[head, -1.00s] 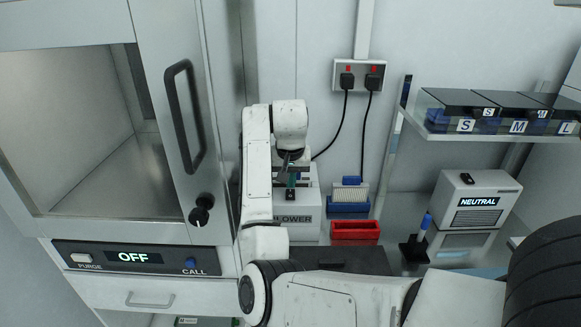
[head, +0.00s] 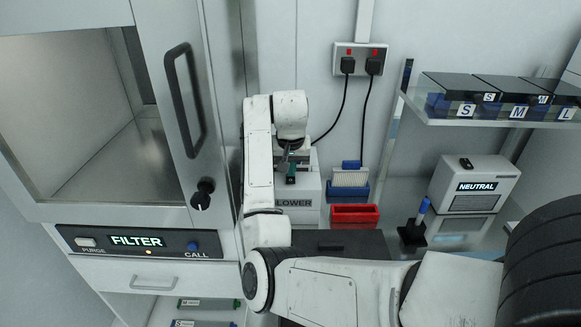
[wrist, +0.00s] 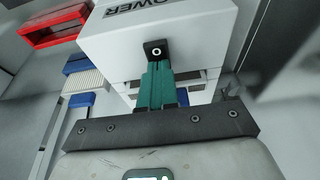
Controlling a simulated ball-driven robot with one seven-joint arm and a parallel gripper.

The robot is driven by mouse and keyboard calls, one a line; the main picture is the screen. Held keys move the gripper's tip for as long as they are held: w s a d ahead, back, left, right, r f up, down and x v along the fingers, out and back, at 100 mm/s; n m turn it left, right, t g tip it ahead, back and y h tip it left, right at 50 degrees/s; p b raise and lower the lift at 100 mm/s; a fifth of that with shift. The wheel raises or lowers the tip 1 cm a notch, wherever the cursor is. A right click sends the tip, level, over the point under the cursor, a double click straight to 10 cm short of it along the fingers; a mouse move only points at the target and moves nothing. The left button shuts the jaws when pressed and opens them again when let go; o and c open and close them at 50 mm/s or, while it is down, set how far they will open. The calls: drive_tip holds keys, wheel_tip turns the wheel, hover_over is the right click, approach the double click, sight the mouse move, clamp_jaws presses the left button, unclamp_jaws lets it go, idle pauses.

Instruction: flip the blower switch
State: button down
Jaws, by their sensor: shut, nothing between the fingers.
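The blower is a white box (head: 306,190) behind my arm in the head view, its label partly hidden. In the wrist view the box (wrist: 190,35) fills the upper middle, with its label upside down. A small black switch (wrist: 155,52) with a pale ring sits on the box top. My gripper (wrist: 156,72) has teal fingers, shut together and empty, with the tips right at the switch. I cannot tell whether they touch it. In the head view my gripper (head: 291,171) is over the box, and the switch is hard to make out.
A cabinet with a handle (head: 186,100) stands left, its display (head: 137,241) reading FILTER. A red tray (head: 355,215) and a blue holder (head: 349,186) stand right of the blower. A NEUTRAL unit (head: 474,185) stands farther right. Two cords hang from a wall outlet (head: 360,58).

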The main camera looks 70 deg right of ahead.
sight(291, 181)
drive_tip(key=shift+s+a+p, duration=0.25)
drive_tip(key=shift+a+p, duration=0.15)
drive_tip(key=shift+a, duration=0.2)
drive_tip(key=shift+r, duration=0.1)
drive_tip(key=shift+r+p, duration=0.6)
drive_tip(key=shift+p, duration=0.05)
drive_tip(key=p+v, duration=0.3)
drive_tip(key=shift+d+r, duration=0.15)
drive_tip(key=a+p+v, duration=0.1)
drive_tip(key=v, duration=0.8)
drive_tip(key=shift+s+a, duration=0.3)
drive_tip(key=shift+s, duration=0.05)
